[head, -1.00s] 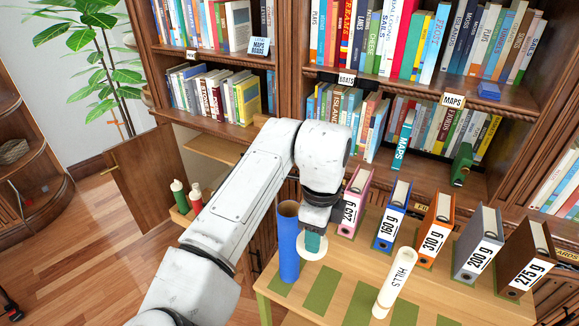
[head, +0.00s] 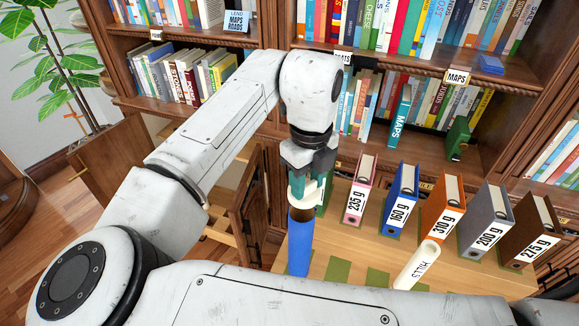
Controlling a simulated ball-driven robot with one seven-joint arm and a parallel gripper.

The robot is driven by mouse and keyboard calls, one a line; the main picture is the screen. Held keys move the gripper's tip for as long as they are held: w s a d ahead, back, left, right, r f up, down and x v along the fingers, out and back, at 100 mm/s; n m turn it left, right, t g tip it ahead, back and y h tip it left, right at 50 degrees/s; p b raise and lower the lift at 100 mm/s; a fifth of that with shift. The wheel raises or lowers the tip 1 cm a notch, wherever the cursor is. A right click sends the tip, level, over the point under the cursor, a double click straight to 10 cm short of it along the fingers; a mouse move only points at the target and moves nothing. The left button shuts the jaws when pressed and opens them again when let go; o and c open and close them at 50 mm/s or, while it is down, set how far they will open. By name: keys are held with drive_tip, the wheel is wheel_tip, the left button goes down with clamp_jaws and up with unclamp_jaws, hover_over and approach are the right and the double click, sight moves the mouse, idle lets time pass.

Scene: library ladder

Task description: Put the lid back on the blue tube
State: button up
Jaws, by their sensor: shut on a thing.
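The blue tube (head: 299,252) stands upright at the left end of the light wooden table, and its dark brown open mouth shows at the top. My gripper (head: 306,190) points down just above the tube's mouth. Its teal fingers are shut on the white lid (head: 310,194), which is partly hidden by the fingers. The lid looks apart from the tube, with the dark opening visible below it, though the exact gap is hard to tell.
Several labelled binders, including a pink one (head: 359,190) and a blue one (head: 400,198), stand behind. Bookshelves rise at the back. My arm covers the table's front.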

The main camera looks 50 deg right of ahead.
drive_tip(key=shift+w, duration=0.1)
wheel_tip(320, 180, down, 4)
drive_tip(key=b, duration=0.3)
drive_tip(key=shift+f+b, duration=0.1)
drive_tip(key=shift+b, duration=0.25)
drive_tip(key=shift+f+b, duration=0.55)
drive_tip(key=shift+f, duration=0.5)
idle(0.4)
drive_tip(key=shift+f+p, duration=0.15)
drive_tip(key=shift+p, duration=0.15)
idle(1.3)
drive_tip(key=o, duration=1.6)
drive_tip(key=shift+c, duration=0.2)
